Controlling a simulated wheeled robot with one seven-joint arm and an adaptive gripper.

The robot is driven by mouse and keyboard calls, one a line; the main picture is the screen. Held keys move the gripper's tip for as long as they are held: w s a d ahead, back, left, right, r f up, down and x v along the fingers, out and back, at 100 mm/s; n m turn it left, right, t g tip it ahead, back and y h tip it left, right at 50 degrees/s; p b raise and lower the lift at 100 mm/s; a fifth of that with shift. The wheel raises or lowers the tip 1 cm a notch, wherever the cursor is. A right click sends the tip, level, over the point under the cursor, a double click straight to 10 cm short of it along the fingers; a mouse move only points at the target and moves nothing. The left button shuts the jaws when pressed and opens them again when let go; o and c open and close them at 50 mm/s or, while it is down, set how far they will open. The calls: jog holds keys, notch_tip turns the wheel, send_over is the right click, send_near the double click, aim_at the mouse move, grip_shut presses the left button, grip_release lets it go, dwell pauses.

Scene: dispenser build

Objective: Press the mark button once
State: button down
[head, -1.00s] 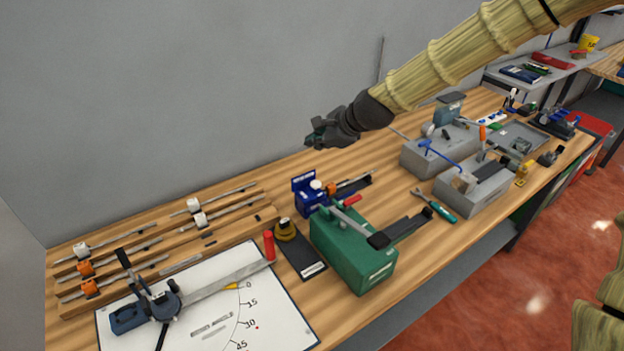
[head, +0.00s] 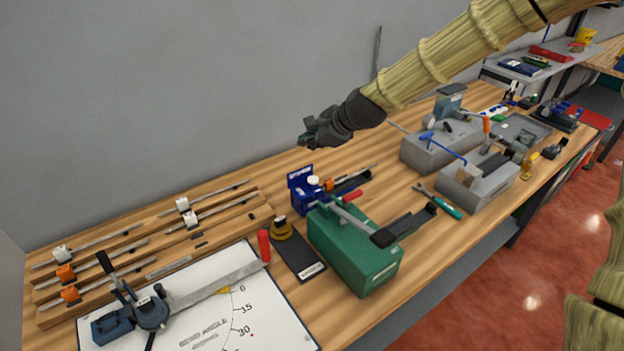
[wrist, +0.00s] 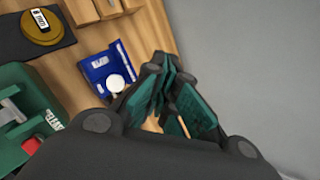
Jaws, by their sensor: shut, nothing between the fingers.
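A blue device (head: 306,192) with a white round knob (head: 313,181) on top stands near the back of the bench. The device (wrist: 104,72) and its knob (wrist: 115,83) also show in the wrist view, just left of the fingers. No label reading "mark" can be made out, so I cannot tell whether this knob is the mark button. My gripper (head: 309,138) is shut and empty, above the blue device and apart from it. In the wrist view my gripper (wrist: 165,70) shows its green-padded fingers close together beside the knob.
A green box (head: 352,255) with a lever stands in front of the blue device. A brass puck (head: 282,230) sits on a black plate to the left. Wooden rails (head: 150,240) and a white angle board (head: 262,310) lie further left. The wall (head: 150,80) is close behind.

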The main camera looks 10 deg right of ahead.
jog(key=b, duration=0.5)
send_over(310, 180)
notch_tip(310, 180, down, 8)
jog(key=shift+r, duration=0.25)
jog(key=shift+d+f+b, duration=0.1)
jog(key=shift+f+b, duration=0.25)
jog(key=shift+f, duration=0.2)
jog(key=shift+f, duration=0.15)
dwell(0.6)
jog(key=shift+f, duration=0.3)
jog(key=shift+f+b, duration=0.5)
jog(key=shift+f, duration=0.15)
dwell(1.2)
jog(key=shift+r, duration=0.1)
jog(key=shift+r+p, duration=0.9)
jog(key=shift+r, duration=0.1)
jog(key=shift+r, duration=0.1)
jog(key=shift+r+p, duration=2)
jog(key=shift+r, duration=0.45)
